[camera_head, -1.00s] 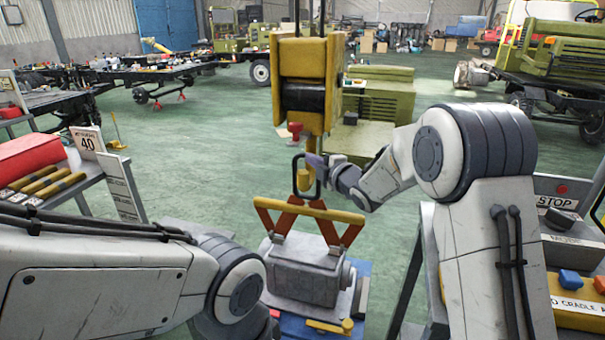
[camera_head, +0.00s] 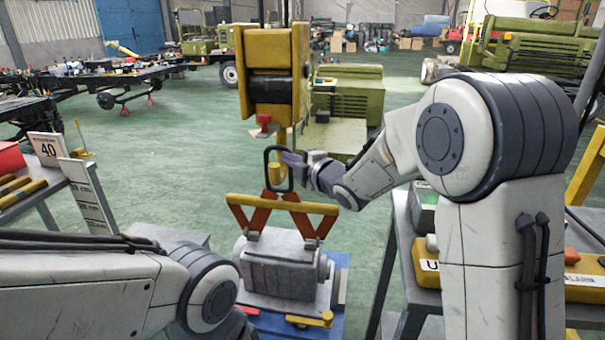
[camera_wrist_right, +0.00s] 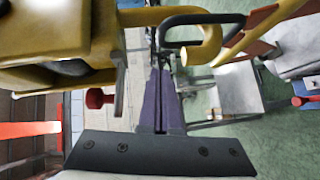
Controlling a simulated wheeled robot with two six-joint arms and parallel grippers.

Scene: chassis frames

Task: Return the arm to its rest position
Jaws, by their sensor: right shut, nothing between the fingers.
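My right gripper (camera_head: 288,158) is shut and empty, beside the dark lifting ring (camera_head: 266,170) and the yellow hook (camera_head: 283,141). In the right wrist view its purple fingers (camera_wrist_right: 160,98) are together, close to the ring (camera_wrist_right: 195,20) and the hook (camera_wrist_right: 212,45); I cannot tell whether they touch. My right arm reaches in from the right, its elbow raised. My left arm crosses the lower left; its gripper is not visible.
The yellow hoist block (camera_head: 272,72) hangs above the hook. Below the ring, yellow-and-orange tongs (camera_head: 283,205) stand over a grey housing (camera_head: 280,268) on a blue base. A button console (camera_head: 425,215) is at right, a tool table (camera_head: 40,200) at left. Green floor is open behind.

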